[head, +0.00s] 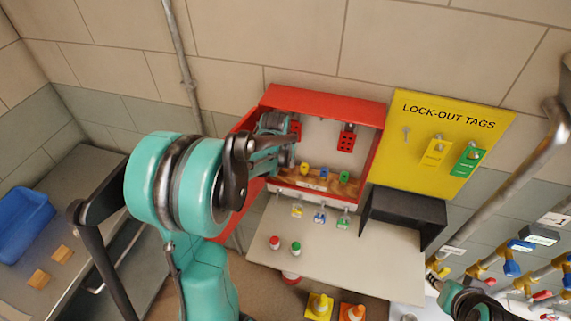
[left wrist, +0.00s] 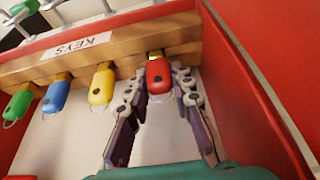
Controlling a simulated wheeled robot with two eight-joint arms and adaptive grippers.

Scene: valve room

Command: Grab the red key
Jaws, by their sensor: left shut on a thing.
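The red key (left wrist: 158,77) has a red head and sits at the wooden key rack (left wrist: 199,28), at the right end of the row in the left wrist view. My left gripper (left wrist: 160,86) has its fingers on both sides of the red head and is shut on it. In the head view my left gripper (head: 284,157) reaches into the open red cabinet (head: 325,98) and hides the red key. My right gripper (head: 438,284) is partly in view at the lower right; its fingers are unclear.
Yellow (left wrist: 102,86), blue (left wrist: 56,96) and green (left wrist: 19,105) keys sit beside the red one. The cabinet's red side wall (left wrist: 245,90) is close on the right.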

